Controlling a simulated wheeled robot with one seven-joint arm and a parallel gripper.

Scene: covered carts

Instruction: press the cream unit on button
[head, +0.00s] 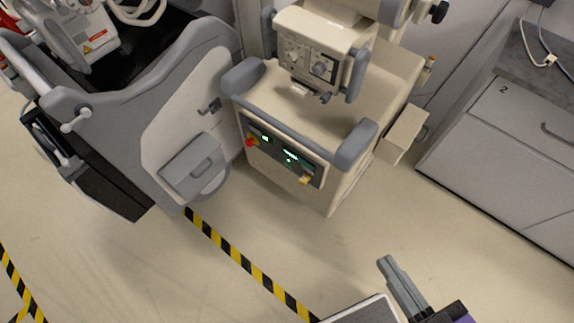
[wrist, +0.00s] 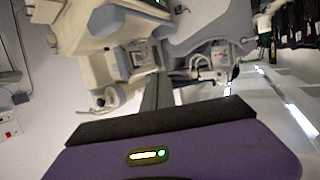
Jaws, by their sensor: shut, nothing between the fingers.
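The cream unit (head: 340,185) stands on the floor at the upper middle of the head view. Its dark front panel (head: 272,150) carries a red knob or button (head: 250,142) at left, green lit displays, and a yellow button (head: 305,180) at right. I cannot tell which control is the on button. My gripper (head: 387,263) is at the lower right, shut and empty, apart from the unit and in front of it. In the wrist view the cream unit (wrist: 108,40) is at the upper left, beyond my shut fingers (wrist: 158,92); its panel controls are not clear there.
A grey covered cart (head: 190,75) stands close to the unit's left. A white drawer cabinet (head: 510,140) is at the right. Yellow-black tape (head: 245,262) crosses the floor. The floor (head: 330,245) between my gripper and the unit is clear.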

